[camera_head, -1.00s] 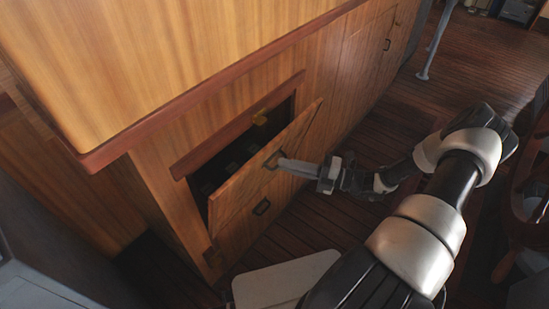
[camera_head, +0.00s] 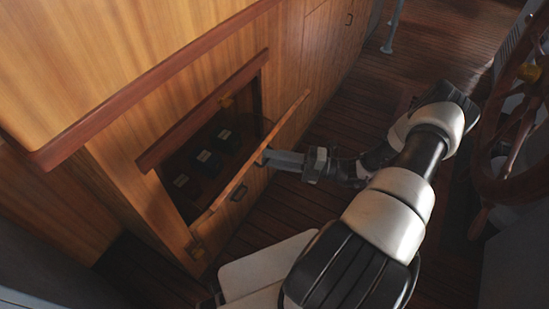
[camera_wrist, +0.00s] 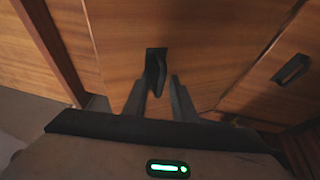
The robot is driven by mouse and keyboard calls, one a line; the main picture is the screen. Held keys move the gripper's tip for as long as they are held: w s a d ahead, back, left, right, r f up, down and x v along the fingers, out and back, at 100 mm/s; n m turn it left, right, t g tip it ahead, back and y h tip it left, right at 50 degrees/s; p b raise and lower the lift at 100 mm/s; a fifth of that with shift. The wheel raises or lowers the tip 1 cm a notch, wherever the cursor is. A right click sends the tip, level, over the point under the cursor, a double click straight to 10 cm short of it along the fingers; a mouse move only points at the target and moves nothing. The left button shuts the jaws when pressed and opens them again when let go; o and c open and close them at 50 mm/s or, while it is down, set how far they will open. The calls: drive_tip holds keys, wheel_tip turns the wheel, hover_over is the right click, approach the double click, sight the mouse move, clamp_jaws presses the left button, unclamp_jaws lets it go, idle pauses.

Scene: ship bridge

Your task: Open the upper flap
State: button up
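The upper flap (camera_head: 238,186) is a wooden panel tilted outward from the cabinet, its top edge away from the opening. Behind it the dark compartment (camera_head: 190,200) shows, with several dark knobs inside. The flap's dark handle (camera_wrist: 156,72) is in the middle of the wrist view. My gripper (camera_wrist: 157,85) is at this handle, with one finger on each side and the fingers apart. Whether a finger touches the handle is unclear. In the head view my gripper (camera_head: 268,157) is at the flap's outer side, where the handle is mostly hidden.
A wooden ledge (camera_head: 150,85) juts out above. A ship's wheel (camera_head: 510,150) stands at the right. Wooden floor (camera_head: 345,110) lies open beside the cabinet.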

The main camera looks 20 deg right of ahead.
drive_tip(key=v, duration=1.7)
drive_tip(key=shift+s+d+p, duration=0.15)
drive_tip(key=shift+d+p, duration=0.05)
drive_tip(key=shift+p, duration=0.1)
drive_tip(key=shift+f, duration=0.2)
